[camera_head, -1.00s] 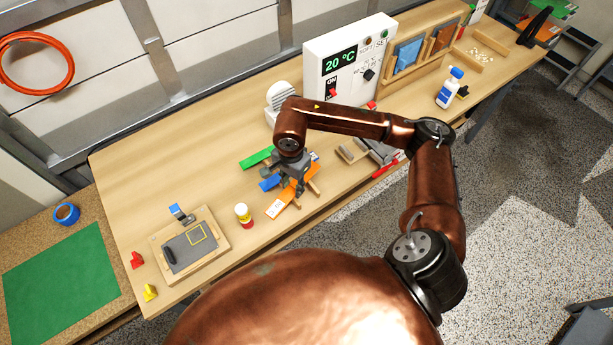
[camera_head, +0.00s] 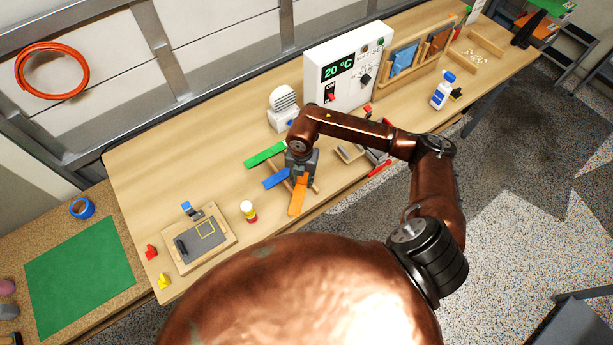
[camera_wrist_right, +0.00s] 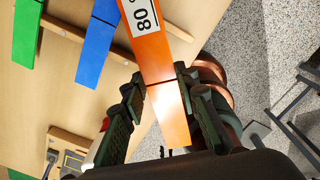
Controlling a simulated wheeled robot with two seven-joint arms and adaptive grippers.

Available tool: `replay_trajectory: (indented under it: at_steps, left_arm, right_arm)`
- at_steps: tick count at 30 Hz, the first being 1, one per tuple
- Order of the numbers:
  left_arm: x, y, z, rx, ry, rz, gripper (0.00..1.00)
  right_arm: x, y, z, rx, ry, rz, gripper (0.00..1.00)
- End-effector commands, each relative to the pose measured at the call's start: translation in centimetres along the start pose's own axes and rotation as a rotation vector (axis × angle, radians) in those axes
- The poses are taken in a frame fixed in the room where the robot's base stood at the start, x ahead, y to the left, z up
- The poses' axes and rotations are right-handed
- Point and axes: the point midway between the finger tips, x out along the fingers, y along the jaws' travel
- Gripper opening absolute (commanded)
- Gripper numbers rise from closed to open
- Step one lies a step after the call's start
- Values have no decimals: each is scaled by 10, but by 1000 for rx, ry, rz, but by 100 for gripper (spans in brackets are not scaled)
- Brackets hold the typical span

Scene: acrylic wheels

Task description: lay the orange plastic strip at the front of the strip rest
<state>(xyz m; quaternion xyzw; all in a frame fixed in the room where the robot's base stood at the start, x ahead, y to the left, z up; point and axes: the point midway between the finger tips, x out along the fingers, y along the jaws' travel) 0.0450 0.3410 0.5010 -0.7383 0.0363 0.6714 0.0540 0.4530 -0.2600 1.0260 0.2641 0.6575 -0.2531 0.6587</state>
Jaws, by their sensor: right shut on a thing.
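The orange plastic strip (camera_head: 297,201) is in my right gripper (camera_head: 299,180). In the right wrist view the strip (camera_wrist_right: 170,108) runs between the two fingers (camera_wrist_right: 165,105), with a white label reading 80 beyond them. The strip rest has two wooden rails (camera_wrist_right: 66,31); a rail end (camera_head: 315,188) shows beside the gripper in the head view. A green strip (camera_head: 265,155) and a blue strip (camera_head: 276,179) lie across it. The orange strip is in front of the blue one, over the rails; whether it touches them I cannot tell. My left gripper is not in view.
A white control box (camera_head: 348,67) is behind. Grey and red items (camera_head: 379,165) lie close to the right. The table front edge is near.

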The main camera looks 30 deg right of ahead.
Motion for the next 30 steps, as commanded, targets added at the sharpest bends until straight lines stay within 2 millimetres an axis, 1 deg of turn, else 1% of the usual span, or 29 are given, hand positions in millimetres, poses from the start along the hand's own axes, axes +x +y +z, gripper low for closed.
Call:
replay_trajectory:
  at_steps: [1,3,6,9,12,15,20,26,30]
  left_arm:
    - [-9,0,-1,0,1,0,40]
    - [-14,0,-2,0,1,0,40]
    - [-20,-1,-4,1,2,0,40]
    - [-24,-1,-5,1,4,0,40]
    - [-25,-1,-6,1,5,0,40]
    - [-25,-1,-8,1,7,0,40]
    - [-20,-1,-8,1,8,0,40]
    - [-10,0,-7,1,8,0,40]
    - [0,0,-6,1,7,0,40]
  right_arm:
    - [-2,-3,0,116,2,-4,1]
    - [-1,-6,2,282,-1,-6,1]
    - [2,-10,4,480,-2,-10,1]
    - [4,-12,6,620,-6,-10,1]
    - [6,-13,6,704,-7,-11,1]
    - [8,-14,6,740,-8,-12,1]
    - [14,-14,6,746,-8,-13,1]
    - [28,-15,6,744,-8,-14,1]
    - [42,-15,6,743,-8,-14,1]
